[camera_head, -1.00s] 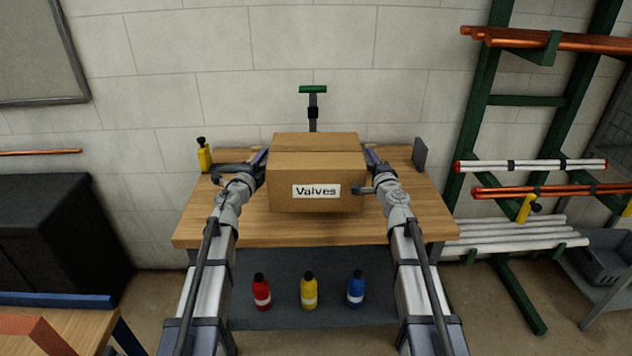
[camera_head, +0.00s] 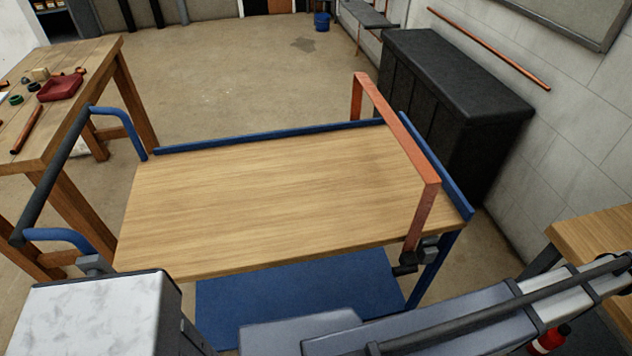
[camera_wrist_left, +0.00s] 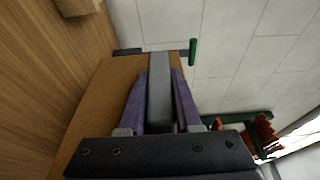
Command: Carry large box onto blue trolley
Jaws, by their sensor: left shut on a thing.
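The blue trolley (camera_head: 443,171) has a bare wooden deck (camera_head: 260,200), blue edge rails, a dark push handle at its left end and an orange bar (camera_head: 405,140) across its right end. Its lower shelf (camera_head: 300,290) is blue and looks empty. The large box (camera_wrist_left: 95,105) shows in the left wrist view as a brown cardboard side beside a wooden surface. My left gripper (camera_wrist_left: 160,85) is shut there on a grey upright strip at the box's side, apparently its handle. The box is not in the head view, and my right gripper is in neither view.
A black cabinet (camera_head: 450,80) stands behind the trolley's right end by the wall. The workbench (camera_head: 600,240) edge shows at the right. Open floor (camera_head: 240,75) lies beyond the trolley.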

